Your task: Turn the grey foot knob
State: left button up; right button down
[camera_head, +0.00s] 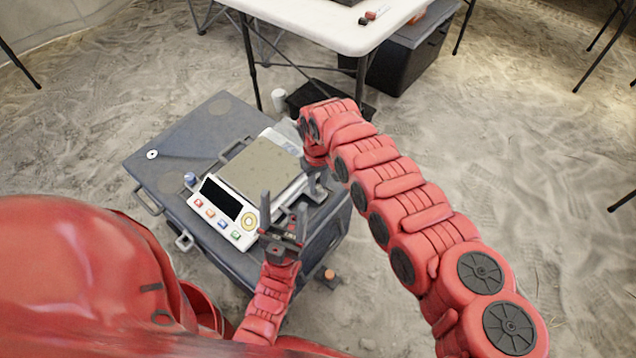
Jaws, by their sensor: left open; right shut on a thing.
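A white scale (225,206) with a dark screen, coloured buttons and a flat grey-beige pan (262,170) stands on a large grey case (170,145). My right gripper (313,184) reaches down at the scale's right side. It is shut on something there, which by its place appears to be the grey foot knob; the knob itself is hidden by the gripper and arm. My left gripper (283,212) is open and empty, its two dark fingers pointing up at the scale's front right corner. A small blue-grey knob (190,179) shows at the scale's left side.
A white folding table (330,28) stands behind, with a dark bin (410,55) beneath it. A white cylinder (279,100) and a black box (310,93) are behind the case. A small orange-topped object (329,275) is by the case's lower right. Sandy floor lies open at right.

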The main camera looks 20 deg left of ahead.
aim_at(318, 186)
jog(key=c, duration=0.6)
grip_release()
jog(key=shift+c, duration=0.2)
jog(key=shift+r, duration=0.1)
jog(key=shift+w+r, duration=0.1)
jog(key=shift+r, duration=0.25)
notch_tip(318, 186, up, 16)
jog(key=p, duration=0.3)
jog(key=shift+r, duration=0.25)
